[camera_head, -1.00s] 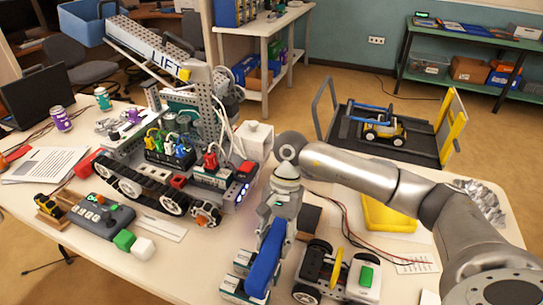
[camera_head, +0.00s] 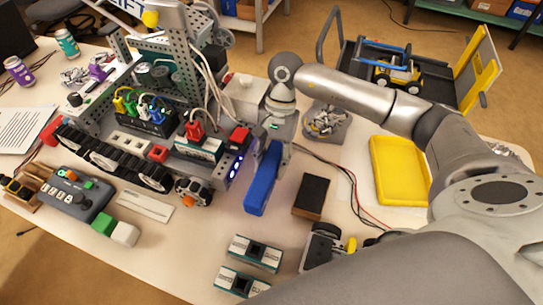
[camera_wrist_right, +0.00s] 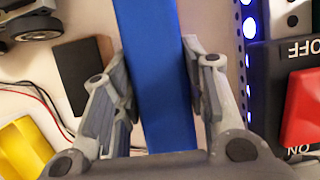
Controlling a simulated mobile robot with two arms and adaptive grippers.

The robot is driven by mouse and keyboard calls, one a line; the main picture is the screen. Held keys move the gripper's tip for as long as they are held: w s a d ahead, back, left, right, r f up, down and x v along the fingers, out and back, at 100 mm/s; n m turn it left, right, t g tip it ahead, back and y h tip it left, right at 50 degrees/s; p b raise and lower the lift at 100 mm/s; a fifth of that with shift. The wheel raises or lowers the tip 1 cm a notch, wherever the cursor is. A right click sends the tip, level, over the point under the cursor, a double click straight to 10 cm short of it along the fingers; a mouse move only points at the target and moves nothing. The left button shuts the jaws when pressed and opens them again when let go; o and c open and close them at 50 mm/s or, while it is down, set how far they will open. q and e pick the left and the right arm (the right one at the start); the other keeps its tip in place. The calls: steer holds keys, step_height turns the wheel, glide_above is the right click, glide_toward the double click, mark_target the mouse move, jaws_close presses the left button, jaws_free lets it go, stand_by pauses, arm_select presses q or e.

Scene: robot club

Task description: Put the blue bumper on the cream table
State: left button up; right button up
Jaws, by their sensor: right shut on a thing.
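The blue bumper (camera_head: 262,180) is a long blue bar. It hangs from my right gripper (camera_head: 272,150) beside the right side of the tracked robot. In the right wrist view the bumper (camera_wrist_right: 153,70) runs between the two fingers of my right gripper (camera_wrist_right: 158,85), which are shut on it from both sides. The cream table (camera_head: 185,245) spreads beneath. I cannot tell whether the bumper's lower end touches the tabletop. My left gripper is not in view.
The tracked robot (camera_head: 150,150) stands just left of the bumper. Two green-and-white blocks (camera_head: 254,252), a black block (camera_head: 311,196), red and black wires and a yellow tray (camera_head: 399,171) are nearby. Bare tabletop lies between the tracked robot and the blocks.

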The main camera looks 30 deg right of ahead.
step_height(320, 180, down, 5)
steer(key=shift+r+b, duration=0.2)
steer(key=shift+b, duration=0.7)
steer(key=shift+f, duration=0.4)
steer(key=shift+w+f+b, duration=0.1)
steer(key=shift+f+b, duration=0.25)
steer(key=shift+f, duration=0.1)
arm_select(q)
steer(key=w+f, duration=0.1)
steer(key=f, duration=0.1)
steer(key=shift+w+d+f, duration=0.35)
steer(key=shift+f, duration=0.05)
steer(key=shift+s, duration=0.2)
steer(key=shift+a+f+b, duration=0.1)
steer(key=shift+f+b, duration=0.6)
arm_select(e)
steer(key=shift+f, duration=0.5)
steer(key=o, duration=1.2)
steer(key=shift+o, duration=0.2)
